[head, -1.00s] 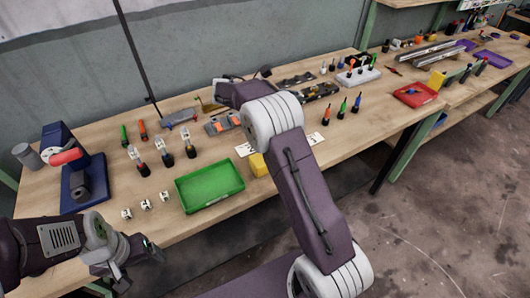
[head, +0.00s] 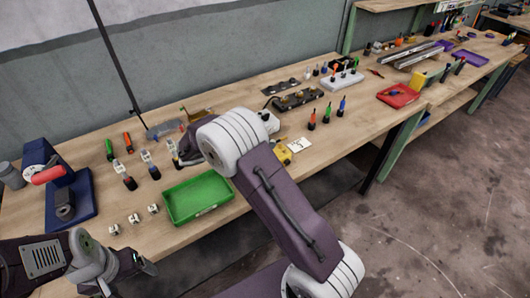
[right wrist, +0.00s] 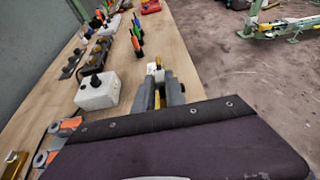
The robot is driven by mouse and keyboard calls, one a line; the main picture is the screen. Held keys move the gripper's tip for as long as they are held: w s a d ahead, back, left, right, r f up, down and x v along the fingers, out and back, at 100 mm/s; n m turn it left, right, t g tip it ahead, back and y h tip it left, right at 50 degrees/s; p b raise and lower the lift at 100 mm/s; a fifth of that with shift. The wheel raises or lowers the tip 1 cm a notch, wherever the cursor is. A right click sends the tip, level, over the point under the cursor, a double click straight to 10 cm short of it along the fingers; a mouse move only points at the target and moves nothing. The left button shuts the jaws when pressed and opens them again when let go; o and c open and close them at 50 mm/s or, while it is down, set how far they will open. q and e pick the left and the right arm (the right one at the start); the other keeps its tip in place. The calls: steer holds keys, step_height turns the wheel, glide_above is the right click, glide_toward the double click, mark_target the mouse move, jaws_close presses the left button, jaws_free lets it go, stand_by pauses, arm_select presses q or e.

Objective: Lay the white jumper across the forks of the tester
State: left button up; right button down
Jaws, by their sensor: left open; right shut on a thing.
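My right gripper (right wrist: 160,92) is shut on a small piece with a white top and yellow-gold parts (right wrist: 156,68), which may be the white jumper; the fingers hide much of it. It is above the bench, right of the white box with a black knob (right wrist: 97,92) in the right wrist view. In the head view my own arm mostly hides this gripper. The tester's forks cannot be made out for certain; a brass-coloured piece (right wrist: 14,165) shows at lower left in the right wrist view. My left gripper (head: 142,268) is open and empty in front of the bench.
A green tray (head: 197,219), small white blocks (head: 133,218) and white-topped pieces (head: 122,170) are on the bench (head: 85,135). A blue stand with a red part (head: 70,205) is at left. A red tray (head: 398,95) and coloured tools (head: 327,110) are at right.

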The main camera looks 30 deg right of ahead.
step_height(320, 180, down, 3)
steer(key=shift+f, duration=0.2)
steer(key=shift+w+f, duration=0.1)
steer(key=shift+f, duration=0.2)
steer(key=shift+f, duration=0.2)
steer(key=c, duration=1.4)
jaws_free()
